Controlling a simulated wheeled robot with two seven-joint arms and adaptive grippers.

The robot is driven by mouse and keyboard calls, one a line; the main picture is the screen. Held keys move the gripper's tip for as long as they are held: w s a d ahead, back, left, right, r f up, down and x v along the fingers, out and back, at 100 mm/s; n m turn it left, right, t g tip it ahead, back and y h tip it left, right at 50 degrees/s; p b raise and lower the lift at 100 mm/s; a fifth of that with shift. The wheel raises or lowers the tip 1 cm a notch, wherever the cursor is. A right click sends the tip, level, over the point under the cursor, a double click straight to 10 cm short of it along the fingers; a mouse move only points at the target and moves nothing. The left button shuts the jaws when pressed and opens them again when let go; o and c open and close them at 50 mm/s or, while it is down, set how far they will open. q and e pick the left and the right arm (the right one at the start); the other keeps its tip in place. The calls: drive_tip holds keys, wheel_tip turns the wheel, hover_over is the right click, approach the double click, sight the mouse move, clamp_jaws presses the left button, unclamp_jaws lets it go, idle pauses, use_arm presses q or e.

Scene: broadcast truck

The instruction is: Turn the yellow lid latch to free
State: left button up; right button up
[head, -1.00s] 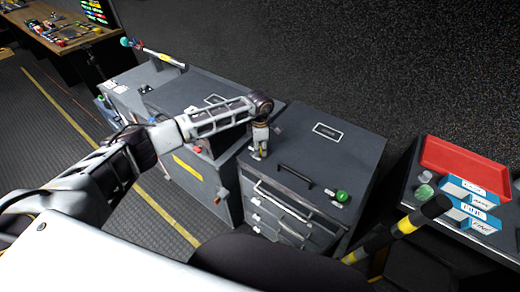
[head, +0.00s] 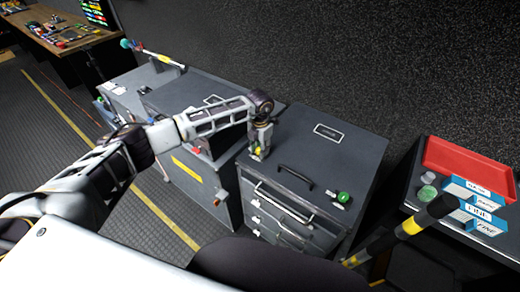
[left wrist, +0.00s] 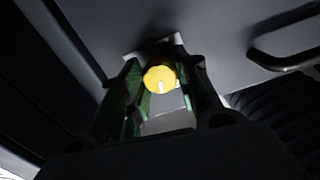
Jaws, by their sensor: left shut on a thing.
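The yellow lid latch (left wrist: 160,79) is a round knob with a small white mark, on the top of the grey drawer cabinet (head: 335,165). In the left wrist view it sits between the two fingers of my left gripper (left wrist: 158,88), one on each side. In the head view my left gripper (head: 259,151) points down at the cabinet lid's left front corner, and a bit of the yellow latch (head: 257,150) shows at its fingertips. The gripper is shut on the latch. My right gripper is in neither view.
A black bar handle (head: 296,177) and a green knob (head: 343,197) are on the cabinet to the right of the latch. A red tray (head: 468,168) and blue-white boxes (head: 480,208) stand on the right-hand counter. A black and yellow pole (head: 410,224) slants in front of it.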

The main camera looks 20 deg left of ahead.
use_arm(q)
drive_tip(key=shift+n, duration=0.8)
drive_tip(key=o, duration=1.1)
drive_tip(key=shift+c, duration=0.2)
wheel_tip(320, 180, up, 12)
idle(0.5)
